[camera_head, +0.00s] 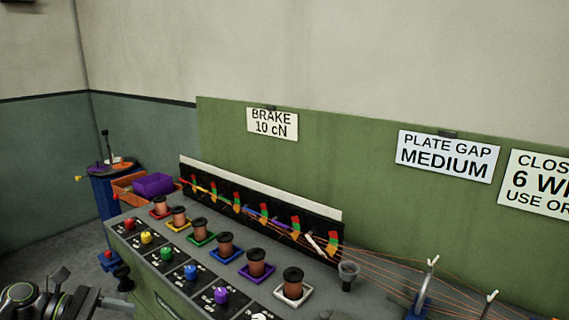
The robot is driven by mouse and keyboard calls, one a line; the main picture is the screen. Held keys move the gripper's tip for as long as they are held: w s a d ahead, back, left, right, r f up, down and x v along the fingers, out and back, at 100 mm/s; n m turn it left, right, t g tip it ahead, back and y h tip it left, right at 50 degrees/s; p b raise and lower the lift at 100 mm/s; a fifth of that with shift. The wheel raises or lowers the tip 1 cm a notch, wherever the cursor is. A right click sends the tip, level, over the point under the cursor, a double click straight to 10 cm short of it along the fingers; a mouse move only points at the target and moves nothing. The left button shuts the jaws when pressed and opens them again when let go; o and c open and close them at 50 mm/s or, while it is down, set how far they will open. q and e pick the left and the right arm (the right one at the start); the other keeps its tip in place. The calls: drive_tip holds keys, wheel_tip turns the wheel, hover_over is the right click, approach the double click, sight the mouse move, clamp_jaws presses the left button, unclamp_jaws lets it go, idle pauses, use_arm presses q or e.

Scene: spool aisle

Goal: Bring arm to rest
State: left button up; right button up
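My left arm comes in at the bottom left corner, and its gripper (80,290) is in front of the bench's left front side. My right gripper is not in view.
The grey bench (325,303) carries a row of copper spools on coloured trays, with coloured knobs (166,253) in front. A purple bin (152,184) and a blue stand (104,195) are at the far left. Thin wires run right past a small cup (347,274).

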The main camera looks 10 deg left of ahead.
use_arm(q)
drive_tip(key=s+a+f+t+y, duration=0.1)
drive_tip(key=a+f+y, duration=0.1)
drive_tip(key=f, duration=0.7)
drive_tip(key=s+a+f+y, duration=0.1)
drive_tip(key=a+f+y, duration=0.2)
drive_tip(key=f, duration=0.5)
drive_tip(key=s+f+m+y, duration=0.1)
drive_tip(key=s+f+y, duration=0.15)
drive_tip(key=f, duration=0.45)
drive_tip(key=s+a+f+m+g+y, duration=0.1)
drive_tip(key=s+f+m, duration=0.1)
drive_tip(key=s+f, duration=0.3)
drive_tip(key=s+f+m+y, duration=0.1)
drive_tip(key=s+f, duration=0.2)
drive_tip(key=f, duration=0.5)
drive_tip(key=s+d+f+m+g+y, duration=0.4)
drive_tip(key=s+f+m, duration=0.4)
drive_tip(key=s+f, duration=0.65)
drive_tip(key=s+d+f+m, duration=0.3)
drive_tip(key=s+d+m, duration=0.6)
drive_tip(key=s+d, duration=0.3)
drive_tip(key=shift+s+f+m, duration=0.4)
drive_tip(key=shift+s, duration=0.6)
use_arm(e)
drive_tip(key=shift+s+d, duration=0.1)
